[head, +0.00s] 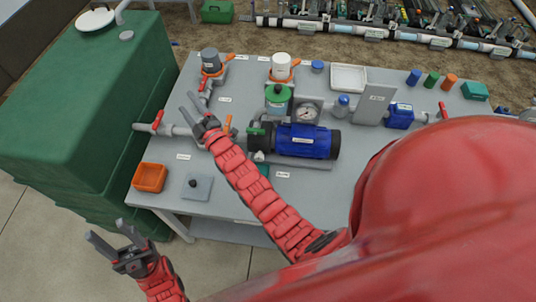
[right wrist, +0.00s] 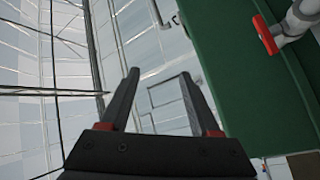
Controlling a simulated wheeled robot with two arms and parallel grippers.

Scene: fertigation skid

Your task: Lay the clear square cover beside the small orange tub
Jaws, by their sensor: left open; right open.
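The small orange tub (head: 150,177) stands at the near left corner of the grey table. My left gripper (head: 105,230) is open and empty, left of and nearer than the table's front edge. My right gripper (head: 188,104) is open and empty, above the table near the pipe and beyond the tub and cover. Its open fingers also show in the right wrist view (right wrist: 159,74), with nothing between them.
A large green tank (head: 85,85) borders the table on the left. A red-handled valve (head: 157,122) joins it to the pipework, and a red handle (right wrist: 265,36) shows in the right wrist view. The blue pump (head: 307,141) stands mid-table. Bare table (head: 165,205) lies in front of the tub.

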